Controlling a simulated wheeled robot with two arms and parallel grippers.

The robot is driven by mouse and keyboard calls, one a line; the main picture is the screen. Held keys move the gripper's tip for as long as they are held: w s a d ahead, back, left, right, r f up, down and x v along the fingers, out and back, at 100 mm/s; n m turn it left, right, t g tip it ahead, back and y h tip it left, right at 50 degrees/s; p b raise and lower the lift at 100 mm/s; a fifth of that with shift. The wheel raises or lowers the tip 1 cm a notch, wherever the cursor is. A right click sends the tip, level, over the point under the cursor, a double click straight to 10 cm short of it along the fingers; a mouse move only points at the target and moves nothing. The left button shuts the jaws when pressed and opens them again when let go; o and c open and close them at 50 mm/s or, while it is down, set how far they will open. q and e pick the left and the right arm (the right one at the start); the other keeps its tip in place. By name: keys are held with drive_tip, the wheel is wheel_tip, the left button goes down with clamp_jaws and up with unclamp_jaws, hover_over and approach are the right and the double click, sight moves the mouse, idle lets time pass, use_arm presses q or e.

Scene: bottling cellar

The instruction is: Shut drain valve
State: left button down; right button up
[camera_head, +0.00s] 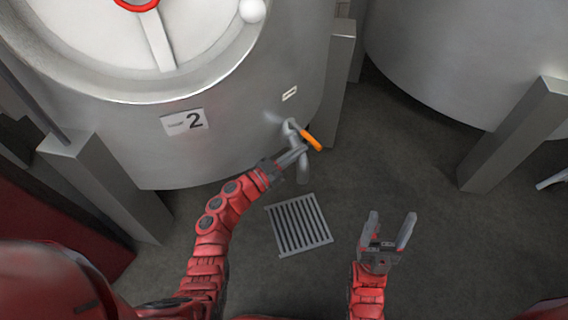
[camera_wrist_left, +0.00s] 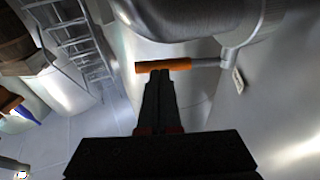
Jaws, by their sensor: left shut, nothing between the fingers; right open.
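The drain valve (camera_head: 293,135) sticks out low on the front of the steel tank marked 2 (camera_head: 230,150). Its orange lever (camera_head: 311,138) points down and to the right in the head view, and its spout (camera_head: 303,170) hangs down. My left gripper (camera_head: 302,150) is shut and empty, its fingertips right by the lever. In the left wrist view the orange lever (camera_wrist_left: 162,66) lies across the tips of my left gripper (camera_wrist_left: 160,74); I cannot tell whether they touch. My right gripper (camera_head: 392,222) is open and empty, in front of the tank, right of the floor drain.
A floor drain grate (camera_head: 299,225) lies below the valve. Grey tank legs (camera_head: 338,85) stand right of the valve and at the left (camera_head: 105,185). A second tank (camera_head: 470,60) stands at the right. The floor between the right leg and the second tank is clear.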

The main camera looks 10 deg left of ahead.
use_arm(q)
drive_tip(key=shift+w+d+r, duration=0.1)
drive_tip(key=shift+w+d, duration=0.35)
drive_tip(key=shift+d, duration=0.05)
drive_tip(key=shift+r, duration=0.1)
